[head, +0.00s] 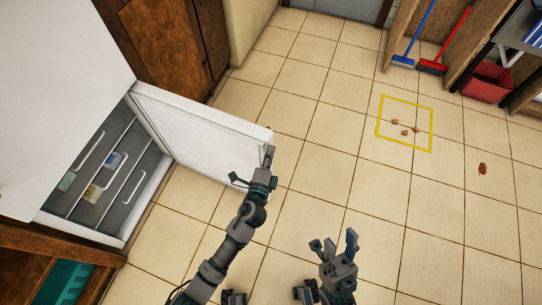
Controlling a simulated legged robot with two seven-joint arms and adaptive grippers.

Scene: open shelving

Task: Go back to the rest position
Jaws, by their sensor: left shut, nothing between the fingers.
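My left gripper (254,170) is shut and empty, at the free edge of the open white door (205,125). I cannot tell whether it touches the door. My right gripper (335,244) is low in the middle of the view, over the tiled floor, with its fingers spread and nothing between them. The door belongs to a white cabinet like a fridge or freezer (60,90) on the left. Its open compartment shows grey drawers (110,165) with white handles and a few small packets.
A yellow square outline (404,148) on the floor surrounds small brown bits. A brown spot (482,169) lies to its right. A blue broom (403,61), a red broom (432,67) and a red bin (488,82) stand at the upper right. The middle floor is clear.

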